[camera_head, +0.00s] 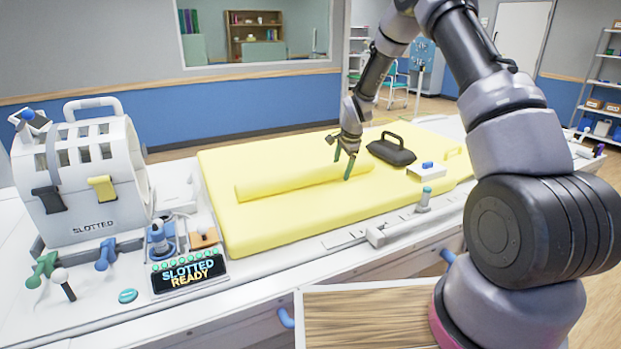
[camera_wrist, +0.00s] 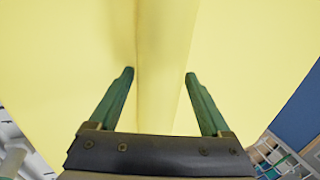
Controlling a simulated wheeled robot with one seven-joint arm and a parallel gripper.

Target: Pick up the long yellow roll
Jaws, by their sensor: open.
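The long yellow roll (camera_head: 290,179) lies lengthwise on the yellow mat (camera_head: 270,228) in the head view. My gripper (camera_head: 342,168) is at the right end of the roll, pointing down, with its green fingers apart. In the wrist view the roll (camera_wrist: 162,60) runs up the picture, and the fingers of my gripper (camera_wrist: 160,75) appear on either side of its near part. Nothing is held between them. Whether the fingers touch the roll cannot be told.
A dark bag-like weight with a handle (camera_head: 392,152) and a white box with a blue knob (camera_head: 426,171) lie on the mat right of my gripper. A white slotted device (camera_head: 85,180) and a sign reading SLOTTED READY (camera_head: 188,275) stand at the left. The mat's front strip is clear.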

